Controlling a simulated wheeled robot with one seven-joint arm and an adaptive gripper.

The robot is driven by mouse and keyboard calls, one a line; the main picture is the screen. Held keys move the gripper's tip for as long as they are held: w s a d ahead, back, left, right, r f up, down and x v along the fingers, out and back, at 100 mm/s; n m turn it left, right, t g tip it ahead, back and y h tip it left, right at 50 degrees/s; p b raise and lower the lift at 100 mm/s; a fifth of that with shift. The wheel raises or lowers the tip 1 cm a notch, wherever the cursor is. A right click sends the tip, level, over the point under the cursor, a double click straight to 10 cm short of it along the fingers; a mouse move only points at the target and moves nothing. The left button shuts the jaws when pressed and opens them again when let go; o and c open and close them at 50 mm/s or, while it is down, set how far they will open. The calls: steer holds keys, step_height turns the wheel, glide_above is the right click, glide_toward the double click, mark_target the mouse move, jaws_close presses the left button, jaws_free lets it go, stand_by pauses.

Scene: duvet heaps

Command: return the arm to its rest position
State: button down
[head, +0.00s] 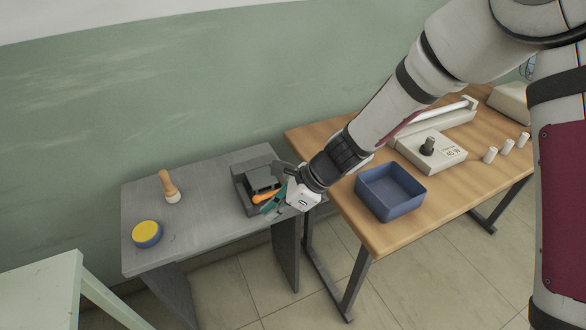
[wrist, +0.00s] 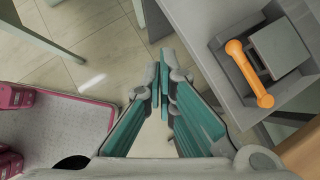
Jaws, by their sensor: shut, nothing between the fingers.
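My gripper (head: 270,205) is at the front right corner of the grey table (head: 195,198), by a dark grey holder (head: 240,187) with a grey block (head: 262,178). Its teal fingers are together and empty in the wrist view (wrist: 162,78), with floor and the table's edge behind them. My arm reaches down from the upper right, across the gap between the two tables. An orange bar with round ends (wrist: 248,72) lies along the holder, to the right of my fingers in the wrist view. In the head view my gripper partly covers the bar and holder.
On the grey table stand a wooden-handled brush (head: 169,187) and a blue tub with a yellow top (head: 147,233). The wooden table (head: 385,238) bears a blue tray (head: 391,191), a beige device (head: 430,151) and white cylinders (head: 507,146). A pale green table (head: 45,290) stands lower left.

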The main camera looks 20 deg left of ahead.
steer(key=s+d+r+n+t+h, duration=0.3)
steer(key=d+r+n, duration=0.6)
steer(key=d+r, duration=0.85)
steer(key=s+d+r+n+t+h, duration=0.1)
steer(key=s+d+r+n+h, duration=0.1)
steer(key=s+d, duration=0.4)
steer(key=s+d+r+n+t+h, duration=0.2)
steer(key=s+d+r+n, duration=0.2)
steer(key=d, duration=0.9)
steer(key=s+r, duration=0.1)
steer(key=s, duration=0.1)
steer(key=shift+s+n+h, duration=0.3)
steer(key=shift+s+n, duration=0.1)
